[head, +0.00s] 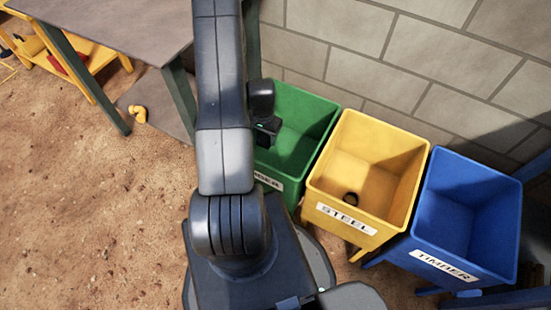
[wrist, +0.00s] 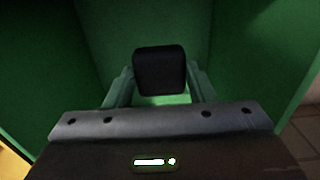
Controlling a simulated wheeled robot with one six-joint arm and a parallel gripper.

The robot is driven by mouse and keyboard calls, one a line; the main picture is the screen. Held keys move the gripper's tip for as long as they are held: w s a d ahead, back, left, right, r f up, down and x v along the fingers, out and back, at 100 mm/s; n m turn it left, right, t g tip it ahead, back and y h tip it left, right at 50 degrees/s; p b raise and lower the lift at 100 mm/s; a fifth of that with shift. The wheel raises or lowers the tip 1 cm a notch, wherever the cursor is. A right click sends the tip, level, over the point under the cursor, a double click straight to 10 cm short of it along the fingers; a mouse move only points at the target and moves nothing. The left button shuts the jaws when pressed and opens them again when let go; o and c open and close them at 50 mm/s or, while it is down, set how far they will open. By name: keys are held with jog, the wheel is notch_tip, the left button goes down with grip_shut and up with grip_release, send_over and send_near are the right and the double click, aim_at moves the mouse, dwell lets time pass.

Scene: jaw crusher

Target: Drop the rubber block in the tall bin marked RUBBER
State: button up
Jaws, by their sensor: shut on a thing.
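The tall green bin (head: 302,122) stands against the wall, partly behind my arm. Its label is partly covered, and only the last letters show. In the wrist view, the bin's green walls (wrist: 235,50) surround my gripper (wrist: 160,85). My gripper is shut on the black rubber block (wrist: 159,70), which sits between the two fingers. In the head view, the end of my arm is over the green bin's opening, and the block cannot be told apart there.
A yellow bin (head: 321,217) marked STEEL stands right of the green one, with a small dark object (head: 351,198) inside. A blue bin (head: 430,244) marked TIMBER is further right. A grey table (head: 112,28) is at upper left, and a yellow pipe piece (head: 139,114) lies near it.

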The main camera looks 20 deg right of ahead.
aim_at(266, 146)
notch_tip(266, 146, down, 18)
jog(key=shift+r+b, duration=0.1)
jog(key=shift+b, duration=1)
jog(key=shift+s, duration=0.1)
jog(key=shift+f, duration=0.2)
jog(key=o, duration=1)
jog(key=shift+r, duration=0.1)
notch_tip(266, 146, up, 12)
jog(key=shift+r+p, duration=0.1)
jog(key=shift+p, duration=0.7)
